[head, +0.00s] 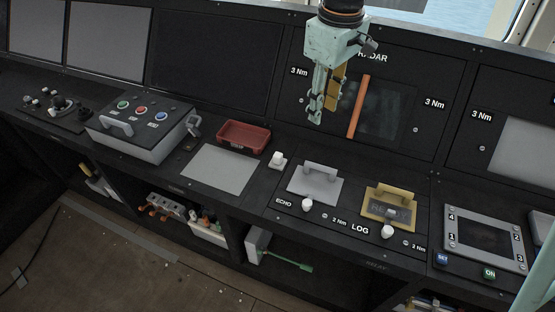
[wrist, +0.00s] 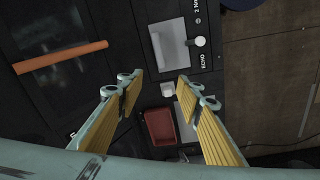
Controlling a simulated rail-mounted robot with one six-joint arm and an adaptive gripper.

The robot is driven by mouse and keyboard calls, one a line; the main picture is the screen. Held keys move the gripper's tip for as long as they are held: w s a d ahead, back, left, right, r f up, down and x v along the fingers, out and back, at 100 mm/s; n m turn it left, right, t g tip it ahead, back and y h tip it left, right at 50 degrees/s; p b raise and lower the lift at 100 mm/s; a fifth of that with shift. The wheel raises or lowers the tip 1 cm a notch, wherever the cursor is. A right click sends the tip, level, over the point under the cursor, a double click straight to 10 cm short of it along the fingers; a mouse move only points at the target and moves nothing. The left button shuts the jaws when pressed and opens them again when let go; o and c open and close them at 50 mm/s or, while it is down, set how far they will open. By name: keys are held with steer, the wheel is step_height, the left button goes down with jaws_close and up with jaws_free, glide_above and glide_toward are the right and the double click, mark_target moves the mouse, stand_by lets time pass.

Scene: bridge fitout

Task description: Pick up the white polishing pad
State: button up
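A small white block (head: 277,160), which looks like the white polishing pad, sits on the dark console just right of a red tray. In the wrist view the white block (wrist: 168,90) lies between the open fingertips, farther down. My gripper (head: 322,112) hangs above the console in front of the radar panel, open and empty. In the wrist view its yellow-lined fingers (wrist: 157,86) are spread wide apart, with nothing between them. No contact with the block shows.
The red tray (head: 243,137) and a flat grey panel (head: 218,169) lie left of the block. A grey handled plate (head: 315,184), a yellow handled plate (head: 389,207) and white knobs stand to the right. An orange bar (head: 358,107) crosses the radar screen behind my gripper.

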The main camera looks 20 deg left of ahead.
mark_target(278, 155)
steer(key=w+a+f+n+g+p, duration=0.1)
steer(key=w+a+f+n+p, duration=0.1)
steer(key=a+f, duration=1)
steer(key=shift+w+a+f+n, duration=0.4)
steer(key=shift+w+a+n, duration=0.35)
steer(key=shift+n, duration=0.35)
steer(key=shift+d+f, duration=0.1)
steer(key=shift+f+b, duration=0.35)
steer(key=shift+f, duration=3.85)
steer(key=shift+f, duration=0.1)
steer(key=shift+s+f+b, duration=0.1)
steer(key=shift+f+b, duration=0.25)
steer(key=shift+f, duration=2.1)
steer(key=shift+c, duration=0.9)
steer(key=c, duration=0.8)
